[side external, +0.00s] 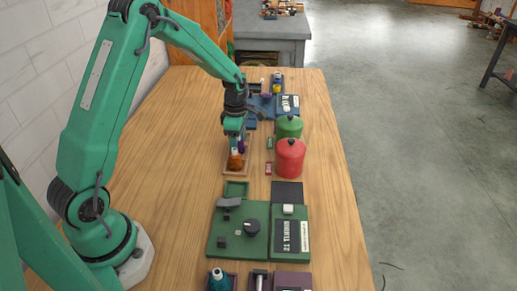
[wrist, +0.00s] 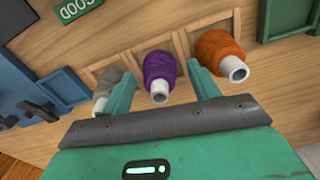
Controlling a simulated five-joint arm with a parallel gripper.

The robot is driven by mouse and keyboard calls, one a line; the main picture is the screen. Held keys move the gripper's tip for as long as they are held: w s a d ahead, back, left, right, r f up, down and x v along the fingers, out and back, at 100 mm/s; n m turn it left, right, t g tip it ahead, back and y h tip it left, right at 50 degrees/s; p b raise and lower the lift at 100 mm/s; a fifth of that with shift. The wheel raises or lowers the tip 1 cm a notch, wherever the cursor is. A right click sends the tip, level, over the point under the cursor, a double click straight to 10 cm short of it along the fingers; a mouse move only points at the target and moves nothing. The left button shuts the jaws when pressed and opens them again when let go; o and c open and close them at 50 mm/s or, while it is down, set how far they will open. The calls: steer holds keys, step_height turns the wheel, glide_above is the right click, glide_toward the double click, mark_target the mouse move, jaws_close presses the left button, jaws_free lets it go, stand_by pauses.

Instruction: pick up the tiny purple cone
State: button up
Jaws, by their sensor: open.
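The purple cone (wrist: 159,70), wound on a white core, lies in the middle compartment of a wooden tray (wrist: 182,40) in the wrist view. In the side view a sliver of the purple cone (side external: 242,144) shows beside my gripper (side external: 236,133). My gripper (wrist: 160,70) is open, with one finger on each side of the purple cone. The fingers look close to its sides; I cannot tell whether they touch it. An orange cone (wrist: 218,50) lies right of the right finger, and a grey cone (wrist: 109,84) left of the left finger.
A red canister (side external: 290,158) and a green canister (side external: 289,126) stand right of the tray. A green board (side external: 225,240) with small parts lies nearer the camera. Blue trays (side external: 262,104) lie beyond. Bare wooden table (side external: 170,150) is clear at left.

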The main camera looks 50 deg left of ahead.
stand_by(0.3)
steer(key=c, duration=1.1)
steer(key=shift+o, duration=0.2)
steer(key=shift+r, duration=0.7)
steer(key=r, duration=0.1)
steer(key=d+r, duration=0.1)
steer(key=r, duration=0.1)
steer(key=shift+r, duration=0.1)
steer(key=s+d+r, duration=0.3)
steer(key=d+r, duration=0.3)
steer(key=d, duration=0.4)
steer(key=shift+s+r, duration=0.15)
steer(key=shift+r, duration=0.05)
steer(key=shift+d, duration=0.1)
steer(key=shift+r, duration=2.5)
